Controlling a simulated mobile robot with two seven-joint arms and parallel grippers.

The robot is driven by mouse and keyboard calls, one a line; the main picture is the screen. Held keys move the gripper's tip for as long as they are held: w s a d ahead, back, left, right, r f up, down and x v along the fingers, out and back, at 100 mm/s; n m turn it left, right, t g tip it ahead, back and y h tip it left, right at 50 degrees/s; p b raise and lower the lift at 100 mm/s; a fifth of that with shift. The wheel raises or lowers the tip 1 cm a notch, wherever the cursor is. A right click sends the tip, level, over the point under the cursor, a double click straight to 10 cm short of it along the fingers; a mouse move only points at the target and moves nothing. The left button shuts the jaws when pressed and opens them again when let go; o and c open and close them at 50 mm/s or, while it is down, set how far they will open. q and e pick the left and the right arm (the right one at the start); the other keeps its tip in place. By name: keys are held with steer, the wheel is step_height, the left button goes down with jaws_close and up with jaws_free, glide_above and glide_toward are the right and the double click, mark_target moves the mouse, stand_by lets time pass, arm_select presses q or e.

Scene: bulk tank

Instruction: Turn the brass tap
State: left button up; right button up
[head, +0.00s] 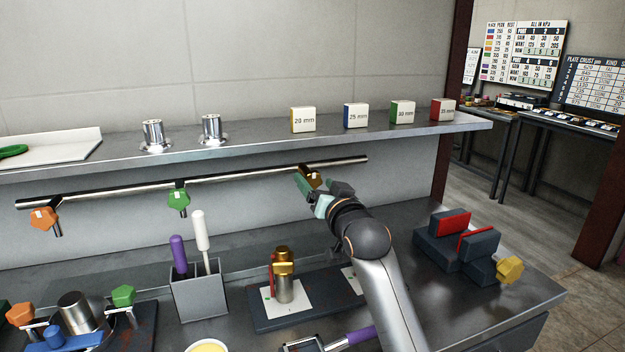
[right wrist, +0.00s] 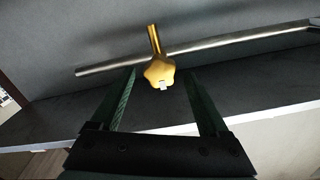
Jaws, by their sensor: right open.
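The brass tap (head: 315,179) is at the right part of the steel pipe (head: 235,177) under the shelf. In the right wrist view the brass tap (right wrist: 158,72) shows a lobed knob with a small pale tab, and a spout-like stem rising behind it. My right gripper (head: 320,189) is open in front of the tap and partly hides it in the head view. In the right wrist view its two fingers (right wrist: 161,78) stand to the left and right of the knob, with a gap on each side. I cannot tell whether the knob is between the fingertips in depth. My left gripper is not in view.
An orange tap (head: 43,218) and a green tap (head: 179,200) sit on the same pipe. The shelf (head: 250,148) above carries several labelled boxes. On the counter below stand a brass cylinder (head: 284,287), a grey holder (head: 199,297) with two handles, and dark blocks (head: 440,248).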

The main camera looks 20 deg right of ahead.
mark_target(314, 180)
steer(key=shift+w+a, duration=0.1)
steer(key=shift+w, duration=1.4)
jaws_close()
